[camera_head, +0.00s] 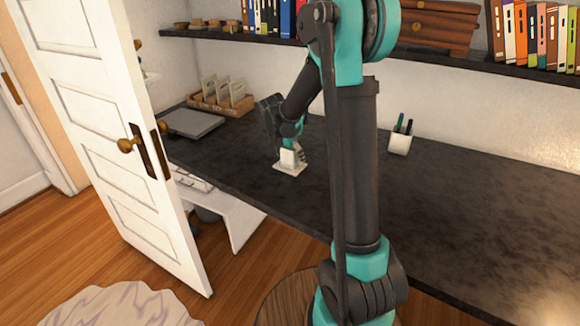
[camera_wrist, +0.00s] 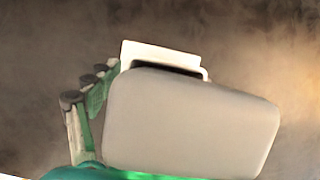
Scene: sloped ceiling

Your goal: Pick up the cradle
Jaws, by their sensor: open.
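The cradle (camera_head: 287,166) is a small off-white stand with a flat base and an upright part, on the dark desk near its front edge. My gripper (camera_head: 292,150) is right over it, pointing down, with a finger beside the upright part. In the wrist view the cradle's broad pale face (camera_wrist: 190,125) fills the middle, very close, with another pale edge behind it. One open finger shows at its left; the other finger is hidden behind the cradle. I cannot tell whether the fingers touch it.
The dark desk (camera_head: 450,215) is mostly clear to the right. A white pen cup (camera_head: 400,144) stands near the wall. A closed grey laptop (camera_head: 193,123) and a wooden organizer (camera_head: 222,103) lie at the left. A shelf runs above, and an open white door (camera_head: 95,120) stands left.

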